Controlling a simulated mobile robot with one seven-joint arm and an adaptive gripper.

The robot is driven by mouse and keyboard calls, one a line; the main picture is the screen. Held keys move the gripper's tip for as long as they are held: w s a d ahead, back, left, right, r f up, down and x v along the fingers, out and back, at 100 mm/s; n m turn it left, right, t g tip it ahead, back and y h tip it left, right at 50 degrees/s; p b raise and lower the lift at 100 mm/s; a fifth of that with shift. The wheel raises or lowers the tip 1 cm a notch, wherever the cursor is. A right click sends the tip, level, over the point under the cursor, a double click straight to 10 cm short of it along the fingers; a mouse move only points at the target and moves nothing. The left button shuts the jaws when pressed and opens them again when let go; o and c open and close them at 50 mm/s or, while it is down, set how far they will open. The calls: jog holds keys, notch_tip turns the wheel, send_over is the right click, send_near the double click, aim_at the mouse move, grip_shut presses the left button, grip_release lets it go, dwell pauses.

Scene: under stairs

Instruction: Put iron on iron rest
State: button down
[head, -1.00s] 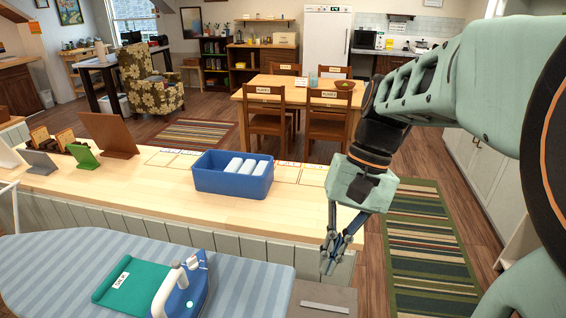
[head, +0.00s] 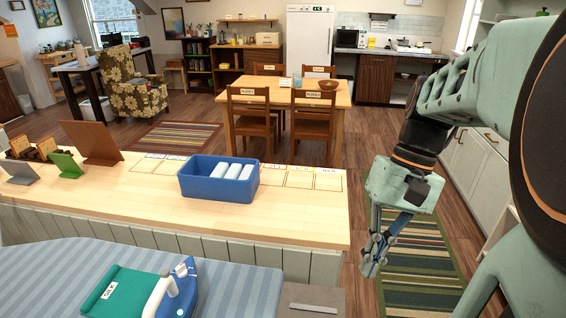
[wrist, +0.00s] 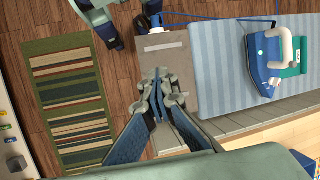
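The iron (head: 183,288), blue and white with a pale handle, is on the striped ironing board (head: 240,291), beside a teal folded cloth labelled SILK (head: 112,291). The head view cuts off its lower part; the wrist view shows the whole iron (wrist: 267,62). A flat grey-brown plate with a pale strip (head: 312,297), seemingly the iron rest, is at the board's end and also shows in the wrist view (wrist: 164,58). My gripper (head: 371,268) is empty, its fingers together, right of the board. In the wrist view my gripper (wrist: 157,82) appears over the plate's near edge.
A wooden counter (head: 130,210) behind the board holds a blue tub (head: 215,185) with white rolls, and several small stands. A striped rug (head: 420,262) lies on open floor at right.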

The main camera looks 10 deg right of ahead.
jog(key=s+d+r, duration=0.2)
jog(key=s+d, duration=0.1)
jog(key=d, duration=0.6)
jog(key=s+d+r+p, duration=0.1)
jog(key=s+d+r, duration=0.15)
jog(key=d, duration=0.55)
jog(key=s+d+r, duration=0.2)
jog(key=s+d, duration=0.1)
jog(key=d, duration=0.6)
notch_tip(320, 180, down, 9)
jog(key=b, duration=0.4)
jog(key=shift+d+n, duration=0.25)
jog(key=shift+n, duration=0.05)
jog(key=shift+w+a, duration=0.1)
jog(key=shift+f+b, duration=0.4)
jog(key=shift+f, duration=0.15)
dwell(0.3)
jog(key=c, duration=2.2)
grip_release()
jog(key=shift+c, duration=0.2)
jog(key=shift+r, duration=0.1)
